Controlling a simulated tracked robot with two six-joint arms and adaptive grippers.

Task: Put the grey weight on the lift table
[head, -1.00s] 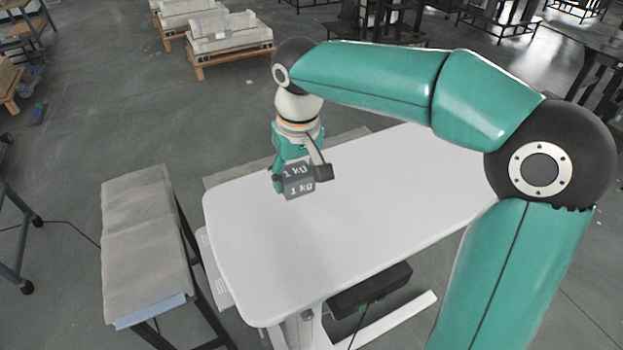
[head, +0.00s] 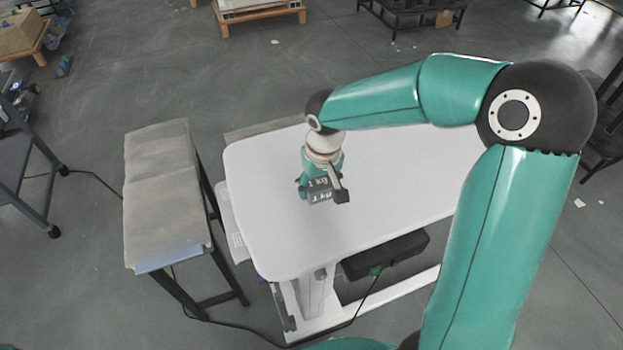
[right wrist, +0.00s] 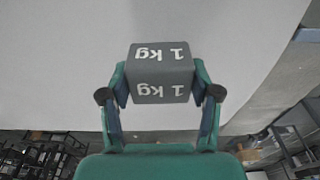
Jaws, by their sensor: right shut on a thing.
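The grey weight (head: 319,191), a block marked "1 kg" on two faces, is between the fingers of my right gripper (head: 322,189). The right wrist view also shows the weight (right wrist: 160,72), with a finger of the right gripper (right wrist: 160,87) pressed on each side. The lift table (head: 285,240) has a white top with rounded corners. The weight is over the left part of this top. I cannot tell whether its underside touches the top or hangs just above it. My left gripper is not in view.
A narrow bench (head: 165,200) with a grey-beige covered top stands left of the lift table, with a small gap between. A black box (head: 385,255) sits under the table, with a cable on the floor. The visible white top is otherwise clear.

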